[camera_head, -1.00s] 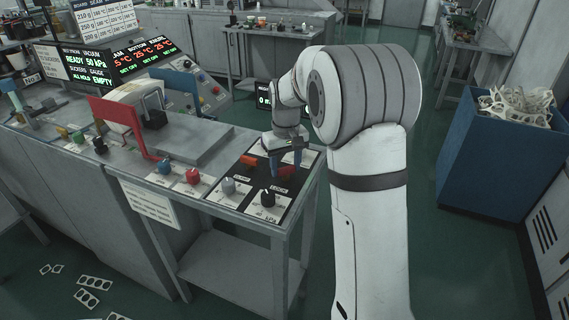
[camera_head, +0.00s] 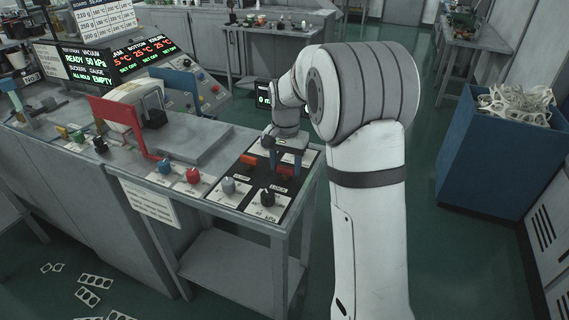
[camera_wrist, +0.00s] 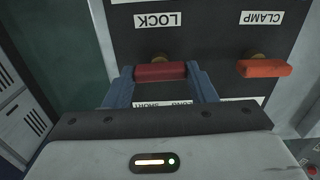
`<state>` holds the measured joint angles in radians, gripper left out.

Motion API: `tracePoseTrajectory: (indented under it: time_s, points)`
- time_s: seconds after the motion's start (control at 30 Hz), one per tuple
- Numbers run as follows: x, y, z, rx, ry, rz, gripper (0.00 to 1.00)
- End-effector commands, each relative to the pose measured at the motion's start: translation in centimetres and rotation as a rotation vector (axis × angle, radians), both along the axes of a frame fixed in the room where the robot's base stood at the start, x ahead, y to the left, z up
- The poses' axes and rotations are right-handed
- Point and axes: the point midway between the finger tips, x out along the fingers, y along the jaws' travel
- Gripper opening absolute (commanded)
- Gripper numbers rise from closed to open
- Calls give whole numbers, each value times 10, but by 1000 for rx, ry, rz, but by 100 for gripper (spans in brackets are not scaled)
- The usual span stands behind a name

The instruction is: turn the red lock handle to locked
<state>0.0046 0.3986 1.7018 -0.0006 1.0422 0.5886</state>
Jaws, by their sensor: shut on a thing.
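The red lock handle (camera_wrist: 160,72) lies crosswise under the LOCK label (camera_wrist: 158,20) in the wrist view. My gripper (camera_wrist: 162,76) is shut on it, with a blue finger at each end of the handle. In the head view my gripper (camera_head: 288,160) points down at the dark control panel, and the handle (camera_head: 286,171) shows in part between the fingers. The orange clamp handle (camera_wrist: 264,68) lies beside it, apart from my fingers, under the CLAMP label. A label below the lock handle is partly hidden by my gripper.
Grey and black knobs (camera_head: 267,197) stand on the panel just in front of my gripper. Red and blue knobs (camera_head: 193,176) and a red upright plate (camera_head: 117,112) are to the left. A blue bin (camera_head: 482,150) with white scraps stands at the right.

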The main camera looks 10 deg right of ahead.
Motion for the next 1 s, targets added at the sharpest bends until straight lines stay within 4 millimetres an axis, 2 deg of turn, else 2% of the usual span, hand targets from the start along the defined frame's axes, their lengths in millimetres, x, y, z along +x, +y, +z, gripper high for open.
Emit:
tracePoseTrajectory:
  time_s: [0.63,0.67,0.9,1.0]
  points:
    - [2,1,2,2,-8,-52,28]
    - [2,1,3,2,-8,-52,52]
    - [1,0,1,1,-4,-51,72]
    - [1,0,1,1,-3,-51,73]
